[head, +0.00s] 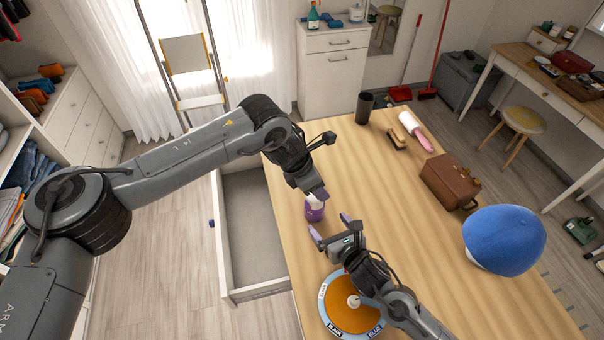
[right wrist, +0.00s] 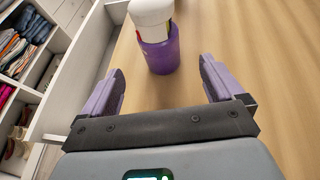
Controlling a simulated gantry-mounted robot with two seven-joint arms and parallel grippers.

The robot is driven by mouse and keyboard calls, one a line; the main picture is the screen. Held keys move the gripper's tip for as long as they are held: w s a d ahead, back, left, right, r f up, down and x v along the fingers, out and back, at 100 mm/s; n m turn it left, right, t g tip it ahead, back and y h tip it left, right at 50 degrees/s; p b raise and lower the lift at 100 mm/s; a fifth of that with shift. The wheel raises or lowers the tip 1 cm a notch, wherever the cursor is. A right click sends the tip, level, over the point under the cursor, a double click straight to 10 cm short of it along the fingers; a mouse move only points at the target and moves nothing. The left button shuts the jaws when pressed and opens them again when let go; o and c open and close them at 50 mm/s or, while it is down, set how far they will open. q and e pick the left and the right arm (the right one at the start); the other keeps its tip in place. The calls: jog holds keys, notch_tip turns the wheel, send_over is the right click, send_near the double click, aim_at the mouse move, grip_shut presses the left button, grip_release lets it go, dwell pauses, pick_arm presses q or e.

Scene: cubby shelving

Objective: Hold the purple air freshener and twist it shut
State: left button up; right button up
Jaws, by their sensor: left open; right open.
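The purple air freshener (head: 314,212) stands upright on the wooden table near its left edge. It has a purple lower body and a white upper part; in the right wrist view (right wrist: 160,55) it stands just beyond the fingertips. My left gripper (head: 323,166) is open above the air freshener, with one finger close to its white top; I cannot tell whether they touch. My right gripper (head: 330,229) is open on the near side of the air freshener. Its purple fingers also show in the right wrist view (right wrist: 160,80), with the air freshener ahead of the gap and nothing between them.
On the table (head: 440,260) are a round orange board (head: 338,314) under my right arm, a blue cap (head: 505,238), a brown case (head: 449,181), a lint roller (head: 410,123), a brush (head: 396,139) and a black cup (head: 364,107). An open drawer (head: 228,240) juts out left.

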aim_at(314, 207)
jog(key=shift+w, duration=0.1)
jog(key=shift+w+a+f, duration=0.15)
jog(key=shift+w, duration=0.05)
pick_arm(q)
jog(key=shift+y, duration=0.6)
jog(key=a, duration=0.1)
jog(key=w+a+r, duration=0.1)
jog(key=a, duration=0.2)
jog(key=shift+w+r, duration=0.4)
pick_arm(e)
jog(key=x, duration=1)
jog(key=shift+f, duration=0.1)
jog(key=shift+c, duration=0.4)
